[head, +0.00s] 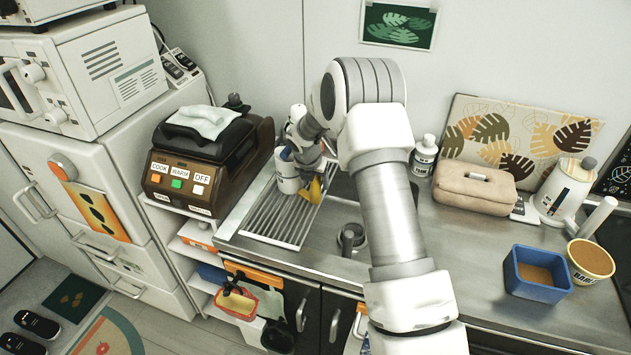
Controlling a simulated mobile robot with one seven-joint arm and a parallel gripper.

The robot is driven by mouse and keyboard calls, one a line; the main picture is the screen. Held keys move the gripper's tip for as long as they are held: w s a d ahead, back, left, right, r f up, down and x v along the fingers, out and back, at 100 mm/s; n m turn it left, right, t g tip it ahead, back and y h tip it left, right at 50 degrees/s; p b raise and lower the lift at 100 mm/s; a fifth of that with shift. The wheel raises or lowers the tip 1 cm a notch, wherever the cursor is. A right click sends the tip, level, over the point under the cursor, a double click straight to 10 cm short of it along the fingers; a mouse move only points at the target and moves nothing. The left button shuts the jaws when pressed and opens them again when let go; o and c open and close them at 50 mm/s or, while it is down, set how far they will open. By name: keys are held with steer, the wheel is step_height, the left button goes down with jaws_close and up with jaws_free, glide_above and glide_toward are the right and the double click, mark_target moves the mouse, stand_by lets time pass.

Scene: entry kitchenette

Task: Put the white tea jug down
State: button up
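A white jug-like vessel (287,172) with a dark band shows in the head view at the left end of the counter, over or on the ribbed drain rack (283,218). I take it for the white tea jug. My gripper (305,172) is right beside it, at its right side. My own wrist and arm hide the fingertips, so I cannot see whether they are closed around the jug. I cannot tell whether the jug's base touches the rack. A small yellow thing (313,191) shows just right of the jug, below my wrist.
A brown cooker (205,165) with buttons stands close on the left. A white bottle (424,156), beige case (474,190), white kettle (562,190), blue box (537,272) and yellow tub (591,259) stand to the right. The rack's front part is bare.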

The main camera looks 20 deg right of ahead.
steer(key=s+a+r+m, duration=0.1)
steer(key=s+r+m, duration=0.5)
steer(key=s+r, duration=0.55)
steer(key=s+a+r+m, duration=0.2)
steer(key=s+r+m, duration=0.55)
steer(key=r, duration=0.75)
steer(key=s+a+r+m+t+y, duration=0.1)
steer(key=s+m, duration=0.7)
steer(key=s, duration=0.2)
steer(key=s+a+r+m+t+y, duration=0.1)
steer(key=s+m, duration=0.6)
steer(key=s, duration=0.4)
steer(key=shift+s+a+r+m, duration=0.2)
steer(key=shift+s+r+m, duration=0.05)
steer(key=shift+r+m, duration=0.1)
